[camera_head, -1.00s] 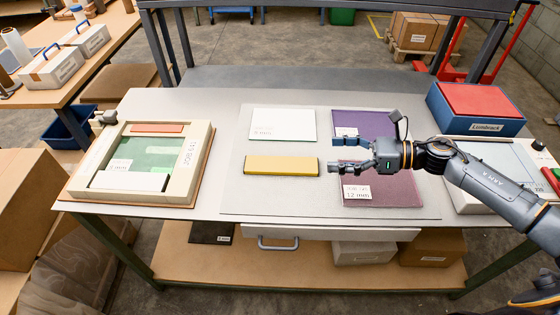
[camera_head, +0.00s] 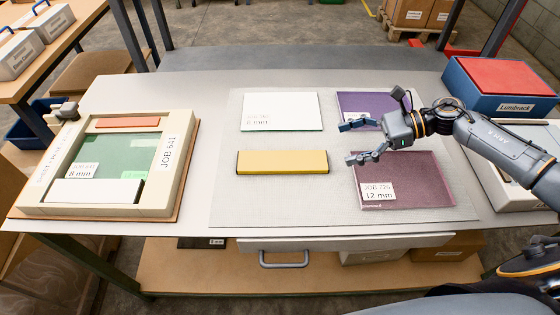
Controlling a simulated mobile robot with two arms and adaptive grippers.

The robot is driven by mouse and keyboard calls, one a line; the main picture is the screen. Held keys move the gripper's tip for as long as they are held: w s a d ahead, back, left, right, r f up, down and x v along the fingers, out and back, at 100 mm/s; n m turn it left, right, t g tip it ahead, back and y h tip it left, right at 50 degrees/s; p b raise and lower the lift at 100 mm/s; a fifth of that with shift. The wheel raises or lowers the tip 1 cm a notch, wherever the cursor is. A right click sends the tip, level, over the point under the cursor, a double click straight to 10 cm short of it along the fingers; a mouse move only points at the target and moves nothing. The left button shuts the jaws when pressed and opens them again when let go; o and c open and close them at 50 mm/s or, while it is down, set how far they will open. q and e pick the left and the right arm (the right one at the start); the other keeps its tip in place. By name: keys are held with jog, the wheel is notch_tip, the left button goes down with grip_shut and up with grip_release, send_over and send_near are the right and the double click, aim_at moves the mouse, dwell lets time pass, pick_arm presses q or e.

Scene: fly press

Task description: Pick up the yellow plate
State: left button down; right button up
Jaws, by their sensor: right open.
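The yellow plate (camera_head: 284,162) is a flat rectangular bar with dark ends. It lies on the grey mat (camera_head: 300,206) in the middle of the table, below the white plate. My right gripper (camera_head: 349,142) is open and empty. Its fingers point left, to the right of the yellow plate and apart from it in the picture. The gripper partly hides the purple plate (camera_head: 368,104). My left gripper is not in view.
A white plate (camera_head: 282,110) and a mauve plate (camera_head: 420,180) labelled 12 mm lie on the mat. A cream frame (camera_head: 175,178) labelled JOB 641 holds plates at the left. A blue box with a red top (camera_head: 508,78) stands at the right.

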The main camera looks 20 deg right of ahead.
jog(key=p, duration=0.3)
send_near(286, 160)
jog(key=shift+w+a+f, duration=0.3)
jog(key=shift+a+f, duration=0.1)
jog(key=shift+a, duration=0.15)
jog(key=shift+w+a+f, duration=0.3)
jog(key=shift+a+f, duration=0.15)
jog(key=shift+a, duration=0.45)
jog(key=p+x, duration=0.2)
jog(key=x, duration=0.2)
jog(key=shift+a, duration=0.4)
jog(key=shift+s, duration=0.1)
jog(key=c, duration=1.4)
